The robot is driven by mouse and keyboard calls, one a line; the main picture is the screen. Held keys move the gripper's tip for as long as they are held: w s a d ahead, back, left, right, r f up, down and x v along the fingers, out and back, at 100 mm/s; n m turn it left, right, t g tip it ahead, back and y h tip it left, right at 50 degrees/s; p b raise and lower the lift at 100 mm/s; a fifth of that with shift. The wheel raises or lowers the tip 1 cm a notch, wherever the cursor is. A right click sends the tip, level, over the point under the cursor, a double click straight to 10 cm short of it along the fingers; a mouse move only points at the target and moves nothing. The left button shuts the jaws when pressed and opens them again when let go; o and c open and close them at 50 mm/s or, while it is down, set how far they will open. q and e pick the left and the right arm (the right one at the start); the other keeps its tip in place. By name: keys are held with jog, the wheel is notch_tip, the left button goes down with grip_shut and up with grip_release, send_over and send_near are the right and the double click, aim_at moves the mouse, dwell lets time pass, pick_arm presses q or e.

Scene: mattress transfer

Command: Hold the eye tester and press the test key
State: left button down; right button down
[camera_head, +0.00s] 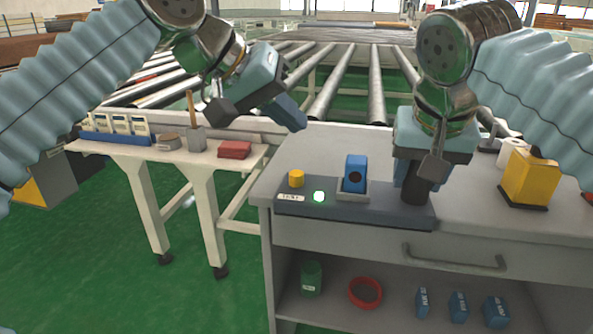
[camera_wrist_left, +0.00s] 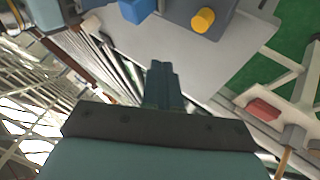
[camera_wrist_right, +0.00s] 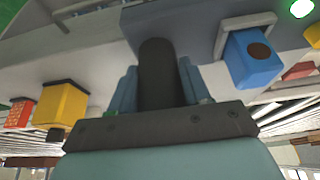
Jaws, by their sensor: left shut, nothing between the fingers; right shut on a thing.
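A dark cylinder, likely the eye tester (camera_wrist_right: 158,70), is between the fingers of my right gripper (camera_wrist_right: 158,95). In the head view the cylinder's lower end (camera_head: 414,195) is at the right part of a dark grey panel (camera_head: 385,212); whether it touches the panel I cannot tell. A yellow round button (camera_head: 296,178), likely the test key, stands on the panel's left end, beside a lit green lamp (camera_head: 319,196). A blue block with a dark round face (camera_head: 355,174) sits in a grey holder. My left gripper (camera_head: 297,116) is shut and empty, above and behind the button.
The panel lies on a grey workbench (camera_head: 320,150). A yellow box (camera_head: 530,177) stands at its right. A white side table (camera_head: 190,152) at left holds small boxes and a red case (camera_head: 234,149). Roller conveyors (camera_head: 335,85) run behind.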

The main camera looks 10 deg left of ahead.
jog(key=shift+c, duration=2.3)
grip_release()
